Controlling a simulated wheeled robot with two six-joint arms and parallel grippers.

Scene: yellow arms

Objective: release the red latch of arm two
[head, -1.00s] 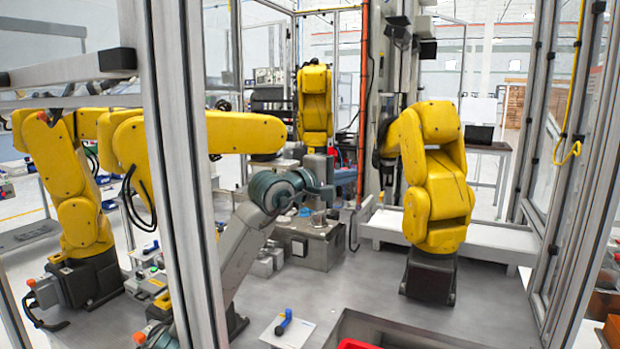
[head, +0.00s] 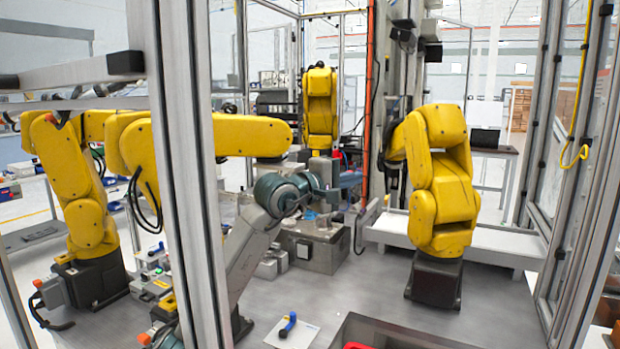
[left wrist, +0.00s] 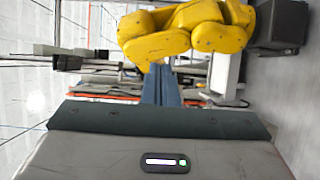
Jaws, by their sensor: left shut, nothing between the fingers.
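Several yellow robot arms stand in the cell: a front one (head: 200,135) behind the near post, one at the left (head: 75,185), one at the back (head: 320,105) and one at the right (head: 440,180). I cannot tell which is arm two, and no red latch can be made out clearly. My left gripper (head: 328,196) is past the teal wrist joint, over the grey block in the middle, its fingertips hardly visible in the head view. In the left wrist view its blue-grey fingers (left wrist: 161,85) are together and empty, with a yellow arm (left wrist: 185,30) beyond. My right gripper is not in view.
A metal post (head: 180,170) stands close at the left front. A grey block (head: 318,245) sits mid-table. A white card with a blue-handled tool (head: 288,325) and an open tray (head: 400,335) are in front. The grey table (head: 360,285) is bare around the right arm's base.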

